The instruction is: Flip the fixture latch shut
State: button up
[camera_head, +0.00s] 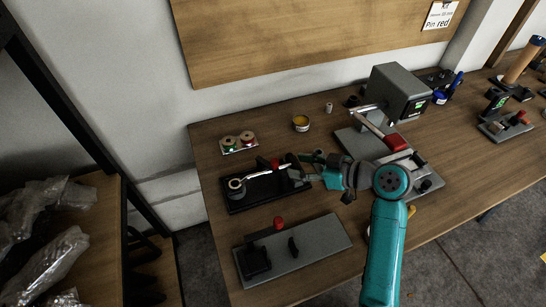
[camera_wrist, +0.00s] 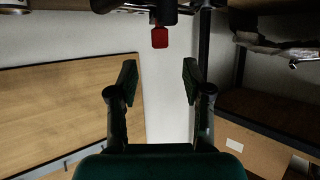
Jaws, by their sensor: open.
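A black fixture (camera_head: 262,197) lies on the bench left of centre in the head view. A round metal ring (camera_head: 236,185) stands at its left end, and a metal bar with a red tab (camera_head: 276,163) is above its back part. My gripper (camera_head: 294,172) is at the fixture's right end, fingers pointing left, open and empty. In the wrist view my gripper (camera_wrist: 158,80) shows two fingers spread wide with nothing between them. A red tab (camera_wrist: 160,37) hangs at the top of that view, beyond the fingertips. My gripper partly hides the fixture's right end, so the latch's exact angle is unclear.
A grey plate (camera_head: 317,247) with a red knob (camera_head: 278,222) and black blocks lies in front. A spool holder (camera_head: 239,143) and a small yellow-filled tin (camera_head: 301,123) stand behind. A grey press with a red handle (camera_head: 396,142) stands right, close to my arm.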

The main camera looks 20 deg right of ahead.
aim_at(278, 162)
jog(key=x, duration=0.8)
jog(key=shift+w+a+f, duration=0.2)
jog(key=shift+w, duration=0.05)
grip_shut()
